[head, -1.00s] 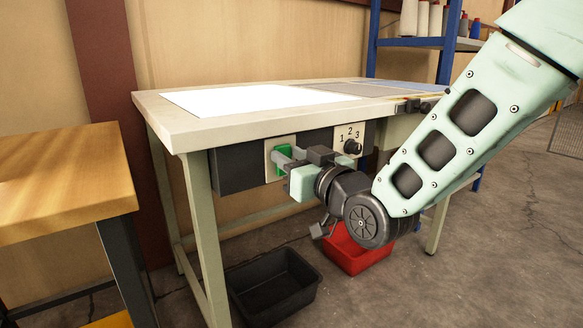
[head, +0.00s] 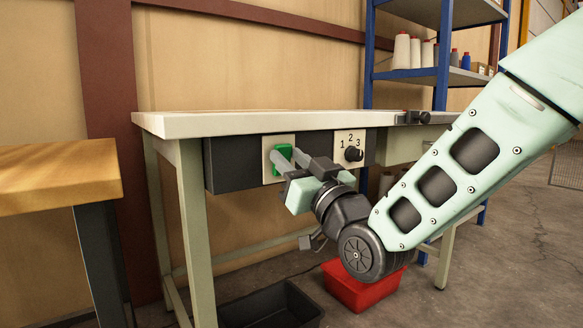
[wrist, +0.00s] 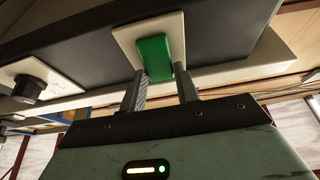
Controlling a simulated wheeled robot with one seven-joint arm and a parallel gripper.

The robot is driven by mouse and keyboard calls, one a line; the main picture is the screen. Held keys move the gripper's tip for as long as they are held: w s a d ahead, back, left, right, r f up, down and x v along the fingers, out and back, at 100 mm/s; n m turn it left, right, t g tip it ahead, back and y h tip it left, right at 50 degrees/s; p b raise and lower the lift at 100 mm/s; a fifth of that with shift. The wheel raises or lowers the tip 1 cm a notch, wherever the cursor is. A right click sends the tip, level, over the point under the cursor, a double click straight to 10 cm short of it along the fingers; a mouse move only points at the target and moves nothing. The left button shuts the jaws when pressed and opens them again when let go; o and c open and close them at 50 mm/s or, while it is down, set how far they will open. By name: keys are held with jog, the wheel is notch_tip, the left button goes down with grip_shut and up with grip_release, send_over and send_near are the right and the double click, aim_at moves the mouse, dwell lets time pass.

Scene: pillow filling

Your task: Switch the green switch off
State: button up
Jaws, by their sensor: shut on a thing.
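The green switch (head: 279,161) sits on a pale square plate (head: 268,177) on the dark panel under the table top. It also shows in the wrist view (wrist: 154,57). My gripper (head: 293,159) reaches up to the switch from the lower right. In the wrist view its two grey fingers (wrist: 159,87) stand at either side of the switch's lower end, and it is shut on the switch. The fingers hide part of the switch in the head view.
A black dial (head: 353,154) numbered 1, 2, 3 sits right of the switch on the same panel. A red bin (head: 365,287) and a dark bin (head: 270,308) stand below. A wooden table (head: 60,180) is at left, a blue shelf (head: 447,75) at back right.

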jog(key=o, duration=1)
jog(key=b+v, duration=1.3)
jog(key=v, duration=0.4)
jog(key=shift+s+d+b, duration=0.15)
jog(key=shift+b, duration=0.25)
